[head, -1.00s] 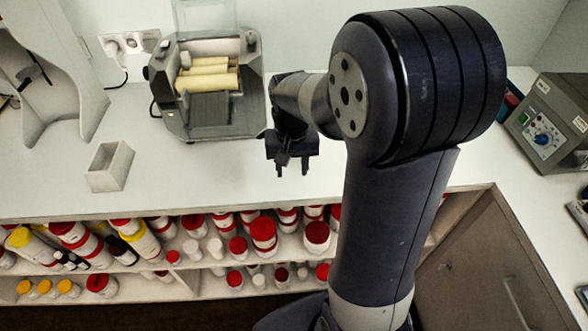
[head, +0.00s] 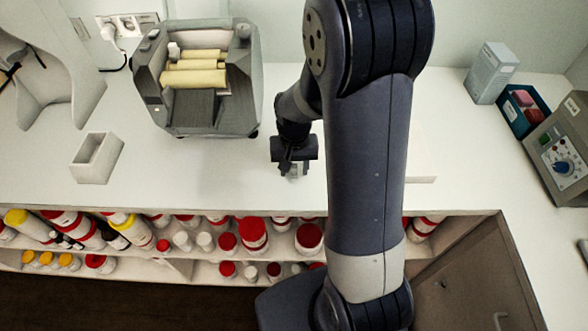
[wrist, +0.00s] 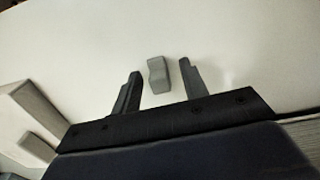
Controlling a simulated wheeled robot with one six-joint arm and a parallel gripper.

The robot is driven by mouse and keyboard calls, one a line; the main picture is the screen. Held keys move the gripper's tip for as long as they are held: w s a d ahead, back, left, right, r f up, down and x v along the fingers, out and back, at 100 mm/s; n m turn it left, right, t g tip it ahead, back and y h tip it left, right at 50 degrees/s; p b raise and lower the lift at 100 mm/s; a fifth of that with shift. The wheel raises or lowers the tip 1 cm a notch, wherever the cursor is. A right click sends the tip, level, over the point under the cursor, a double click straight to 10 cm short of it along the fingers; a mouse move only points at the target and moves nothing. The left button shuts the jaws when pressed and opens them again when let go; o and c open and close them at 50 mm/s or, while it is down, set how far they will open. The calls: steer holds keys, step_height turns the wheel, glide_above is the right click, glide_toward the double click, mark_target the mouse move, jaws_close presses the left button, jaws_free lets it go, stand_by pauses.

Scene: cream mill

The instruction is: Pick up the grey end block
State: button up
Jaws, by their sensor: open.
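The grey end block (wrist: 157,76) is a small, light grey piece with a slight notch in its sides. In the wrist view it shows in the gap between the two dark fingers of my gripper (wrist: 160,70), with space on both sides of it. My gripper is open and neither finger touches the block. In the head view my gripper (head: 294,165) is low over the white bench top, and the block (head: 295,172) shows partly at its fingers. The exact height of the fingers over the bench is hard to tell.
The grey mill (head: 207,112) with cream rollers stands left of my gripper. An open white box (head: 97,158) sits further left. A blue tray (head: 523,112), a pale carton (head: 491,73) and a control box (head: 562,150) are at right. Shelves with bottles lie below the bench's front edge.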

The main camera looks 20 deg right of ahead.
steer(key=shift+c, duration=0.4)
jaws_close()
